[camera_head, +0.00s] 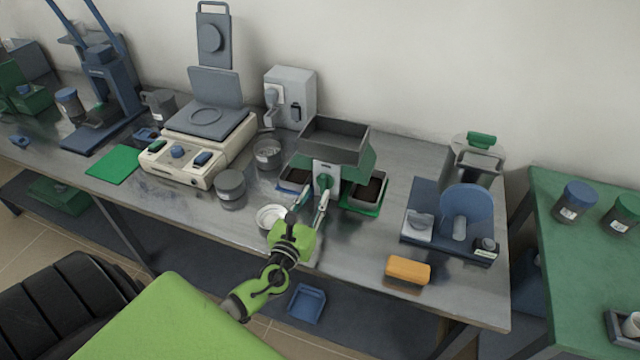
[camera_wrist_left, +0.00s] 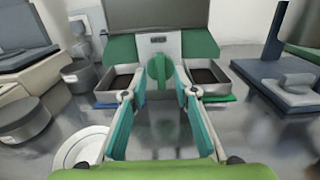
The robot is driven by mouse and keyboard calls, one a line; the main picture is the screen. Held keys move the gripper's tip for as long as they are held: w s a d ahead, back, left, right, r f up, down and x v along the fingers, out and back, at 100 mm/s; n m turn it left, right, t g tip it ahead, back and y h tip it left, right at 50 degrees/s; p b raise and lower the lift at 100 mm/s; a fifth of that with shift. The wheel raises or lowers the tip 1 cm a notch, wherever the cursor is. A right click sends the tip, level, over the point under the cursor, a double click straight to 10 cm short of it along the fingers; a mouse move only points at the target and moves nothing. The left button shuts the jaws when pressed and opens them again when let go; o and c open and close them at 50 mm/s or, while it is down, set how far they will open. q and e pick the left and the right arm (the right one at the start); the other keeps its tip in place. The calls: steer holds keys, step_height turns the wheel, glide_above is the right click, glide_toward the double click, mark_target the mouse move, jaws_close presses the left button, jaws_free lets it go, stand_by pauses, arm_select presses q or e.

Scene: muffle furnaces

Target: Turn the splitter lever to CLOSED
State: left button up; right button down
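The splitter (camera_head: 335,150) stands mid-bench, with a grey hopper on top, a green body and a pale front plate. Its green lever (camera_head: 325,183) is on that plate; in the left wrist view the lever (camera_wrist_left: 159,72) looks roughly upright. The label above it is too small to read. A pan of dark material sits at each side, the left pan (camera_wrist_left: 115,85) and the right pan (camera_wrist_left: 208,77). My left gripper (camera_head: 313,192) is open in front of the plate, one finger on each side of the lever. I cannot tell whether either finger touches it. My right gripper is not in view.
A white dish (camera_head: 270,217) lies close left of my left gripper, with a grey jar (camera_head: 230,185) beyond it. A balance (camera_head: 205,140) stands further left. An orange block (camera_head: 408,269) and a blue-based device (camera_head: 450,230) are to the right. Bare bench lies between splitter and device.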

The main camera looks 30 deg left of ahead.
mark_target(322, 183)
arm_select(q)
steer(key=shift+x, duration=2.25)
jaws_close()
